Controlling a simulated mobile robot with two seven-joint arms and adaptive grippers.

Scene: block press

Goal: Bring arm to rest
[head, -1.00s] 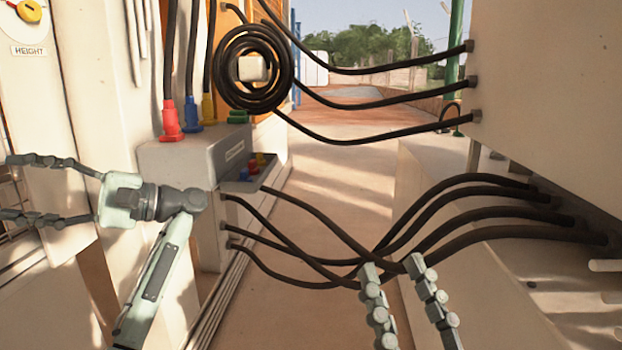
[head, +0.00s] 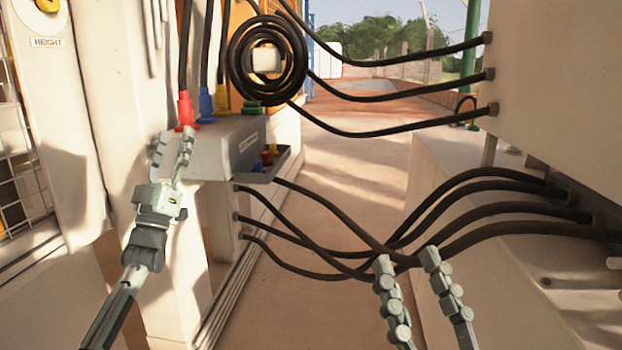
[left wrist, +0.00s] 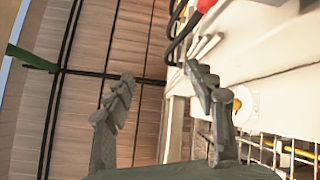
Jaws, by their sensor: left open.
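My left gripper (head: 172,150) is in the head view at the left, in front of the machine's pale column, its fingers pointing up. Its fingers are apart and nothing is between them. In the left wrist view the same gripper (left wrist: 160,85) shows two separated fingers with empty space between. My right gripper (head: 407,258) is at the bottom of the head view, with its two fingers pointing up and spread a little. The tips are close to the crossing black cables, and I cannot tell whether they touch.
A grey box (head: 215,145) carries red (head: 185,108), blue (head: 206,106) and yellow connectors. A small tray (head: 268,172) holds coloured pieces. Black cables (head: 330,258) cross the middle to a pale cabinet (head: 560,90) at right. A cable coil (head: 267,28) hangs above. Floor between is clear.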

